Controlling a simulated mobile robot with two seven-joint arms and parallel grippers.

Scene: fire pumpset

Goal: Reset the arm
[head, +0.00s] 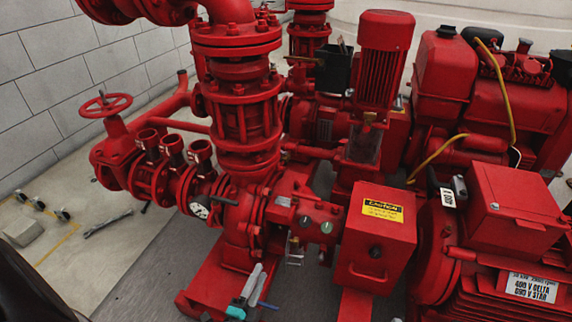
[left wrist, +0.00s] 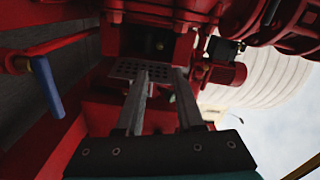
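My left gripper (head: 255,275) shows at the bottom middle of the head view, small, with pale fingers and a teal body. It is beside the lower front of the red pump. In the left wrist view its two grey fingers (left wrist: 160,76) stand apart with a gap between them and nothing held. Beyond the tips is a perforated plate (left wrist: 130,70) among red pump parts; I cannot tell whether the fingers touch it. My right gripper is not in view.
A blue lever handle (left wrist: 46,88) is left of the fingers. In the head view a red box with a yellow caution label (head: 375,235) stands right of the gripper, a motor (head: 510,215) further right. A red handwheel (head: 105,104) is at left. Floor at left is mostly open.

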